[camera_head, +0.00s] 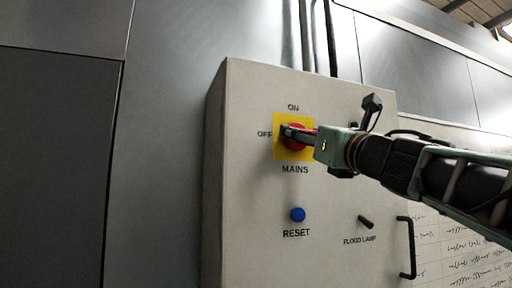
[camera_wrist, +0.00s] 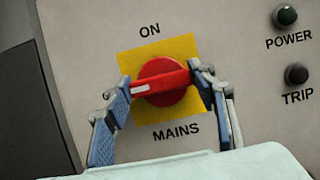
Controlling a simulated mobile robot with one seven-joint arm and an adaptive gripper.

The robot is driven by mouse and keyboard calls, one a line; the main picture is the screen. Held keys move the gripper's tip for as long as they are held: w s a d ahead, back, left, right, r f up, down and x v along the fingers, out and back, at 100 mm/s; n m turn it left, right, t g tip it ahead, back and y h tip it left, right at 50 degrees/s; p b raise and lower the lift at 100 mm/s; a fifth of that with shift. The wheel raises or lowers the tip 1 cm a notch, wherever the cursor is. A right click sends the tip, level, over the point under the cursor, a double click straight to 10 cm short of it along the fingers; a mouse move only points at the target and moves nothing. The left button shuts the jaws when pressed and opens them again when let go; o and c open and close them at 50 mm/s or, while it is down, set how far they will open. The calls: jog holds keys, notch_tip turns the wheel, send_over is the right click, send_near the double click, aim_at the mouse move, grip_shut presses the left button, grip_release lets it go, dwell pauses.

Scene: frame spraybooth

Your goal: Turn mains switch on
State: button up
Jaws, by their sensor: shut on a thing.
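The mains switch (camera_wrist: 163,93) is a red rotary knob with a raised bar handle on a yellow square plate (camera_wrist: 130,62). In the wrist view its bar lies level with the lettering, and its white mark is at the left end, the side where OFF is printed in the head view. ON is printed above the plate and MAINS below. My gripper (camera_wrist: 160,78) is shut on the bar, one blue-padded finger at each end. In the head view my gripper (camera_head: 290,131) reaches in from the right and hides much of the red knob (camera_head: 294,145).
The grey control box (camera_head: 245,200) also carries a blue reset button (camera_head: 298,214), a black flood lamp switch (camera_head: 365,222) and a black door handle (camera_head: 411,248). The power lamp (camera_wrist: 285,16) and trip lamp (camera_wrist: 296,74) are right of the switch. A written sheet (camera_head: 450,250) hangs at right.

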jog(key=shift+m, duration=0.3)
jog(key=shift+m+g+h+p, duration=0.45)
jog(key=shift+m+h, duration=1)
jog(key=shift+m, duration=2.15)
jog(key=shift+m+g+h+p, duration=0.25)
jog(key=shift+m+g+h, duration=0.8)
jog(key=shift+m, duration=2.55)
jog(key=shift+m+g+h+p, duration=0.3)
jog(key=shift+m+h, duration=1.5)
jog(key=shift+m, duration=1.8)
jog(key=o, duration=1.2)
jog(key=shift+c, duration=0.2)
